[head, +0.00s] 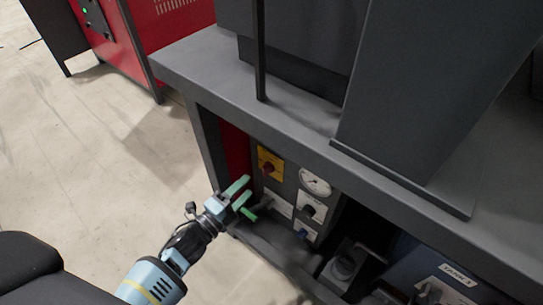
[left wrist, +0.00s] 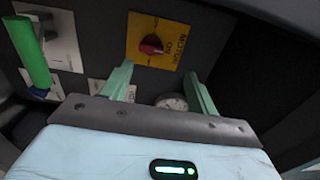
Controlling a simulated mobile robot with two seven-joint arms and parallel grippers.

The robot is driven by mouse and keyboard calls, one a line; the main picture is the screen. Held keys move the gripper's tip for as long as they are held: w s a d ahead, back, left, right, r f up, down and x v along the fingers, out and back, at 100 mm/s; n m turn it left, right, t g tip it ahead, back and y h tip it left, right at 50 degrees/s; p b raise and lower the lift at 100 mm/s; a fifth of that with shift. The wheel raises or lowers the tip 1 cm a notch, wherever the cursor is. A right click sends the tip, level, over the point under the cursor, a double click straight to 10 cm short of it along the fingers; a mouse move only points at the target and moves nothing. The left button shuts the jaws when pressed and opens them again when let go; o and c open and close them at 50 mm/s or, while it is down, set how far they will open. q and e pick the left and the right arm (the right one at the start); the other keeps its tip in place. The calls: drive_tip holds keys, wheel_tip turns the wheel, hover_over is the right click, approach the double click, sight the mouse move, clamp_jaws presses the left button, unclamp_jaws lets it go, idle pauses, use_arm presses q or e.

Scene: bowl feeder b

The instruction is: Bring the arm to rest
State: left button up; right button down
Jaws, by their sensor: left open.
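My left gripper (head: 243,189) is at the left of the control panel, with its pale green fingers pointing towards it. In the left wrist view the gripper (left wrist: 159,71) is open, and nothing shows between the fingers. The yellow plate with a red rotary switch (head: 268,166) is just beyond the fingertips in the head view; the red switch (left wrist: 151,44) also shows ahead in the wrist view. A green lever handle (head: 248,214) is beside the gripper, and it also shows at the left of the wrist view (left wrist: 32,55). My right gripper is not in view.
A round gauge (head: 315,181) and a black rotary switch (head: 311,208) are on the panel. The dark machine top (head: 200,62) overhangs the panel recess. A red cabinet (head: 170,30) stands behind. The floor (head: 85,150) at left is clear.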

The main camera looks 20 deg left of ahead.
use_arm(q)
drive_tip(key=shift+s+a, duration=0.25)
drive_tip(key=shift+s, duration=0.35)
